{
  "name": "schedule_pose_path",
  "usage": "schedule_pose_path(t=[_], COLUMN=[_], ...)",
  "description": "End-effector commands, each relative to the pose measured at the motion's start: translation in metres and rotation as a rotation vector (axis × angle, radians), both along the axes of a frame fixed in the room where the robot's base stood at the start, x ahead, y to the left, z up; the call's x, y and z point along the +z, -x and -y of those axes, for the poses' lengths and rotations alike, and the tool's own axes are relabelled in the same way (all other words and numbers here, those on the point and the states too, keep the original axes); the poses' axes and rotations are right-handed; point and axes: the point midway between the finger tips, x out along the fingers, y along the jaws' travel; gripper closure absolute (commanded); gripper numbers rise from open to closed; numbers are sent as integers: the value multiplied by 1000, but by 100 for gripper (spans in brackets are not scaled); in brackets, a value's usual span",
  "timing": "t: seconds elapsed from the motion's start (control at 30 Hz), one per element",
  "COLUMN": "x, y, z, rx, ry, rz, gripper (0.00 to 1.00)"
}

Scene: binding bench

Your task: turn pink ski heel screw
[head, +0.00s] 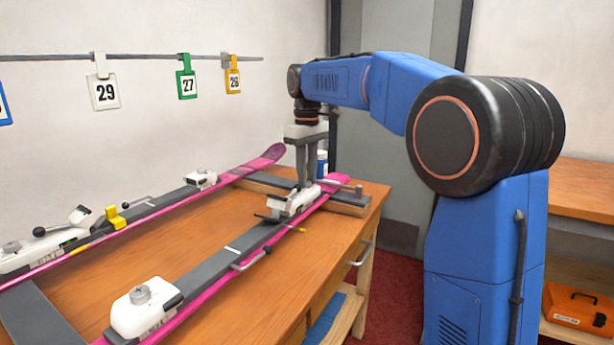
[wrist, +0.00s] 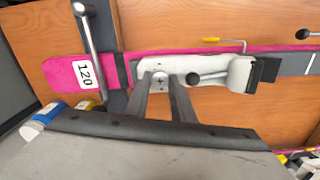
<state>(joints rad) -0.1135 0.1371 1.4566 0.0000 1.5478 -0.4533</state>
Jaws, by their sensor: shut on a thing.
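The near pink ski (head: 215,268) lies on the bench with a white binding piece at each end of its grey mid-section. My gripper (head: 308,184) points down at the far white heel piece (head: 291,201). In the wrist view, my gripper (wrist: 160,80) has a finger on each side of the round, cross-marked heel screw (wrist: 160,84) and is shut on it. The heel piece (wrist: 215,72) there carries a dark-knobbed lever. The fingers partly cover the screw's sides. The ski (wrist: 60,72) bears a label reading 120.
A second pink ski (head: 262,161) lies behind, with white bindings and a yellow clip (head: 116,217). A clamp bar (wrist: 90,55) crosses the near ski beside the heel piece. The front white binding (head: 146,307) has a knob on top. Number tags hang on the wall rail (head: 140,56).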

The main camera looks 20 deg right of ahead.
Motion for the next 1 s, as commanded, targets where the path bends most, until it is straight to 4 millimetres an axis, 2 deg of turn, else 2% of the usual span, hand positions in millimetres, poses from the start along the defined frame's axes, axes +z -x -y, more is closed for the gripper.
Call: schedule_pose_path(t=[0.4,0.43,0.5,0.83,1.0], x=[0,0,0,2,18], y=[0,0,0,0,-1], z=[0,0,0,0,0], rx=[7,7,6,6,6], ry=[0,1,0,-1,0], rz=[0,1,0,1,2], gripper=[100,73,59,59,59])
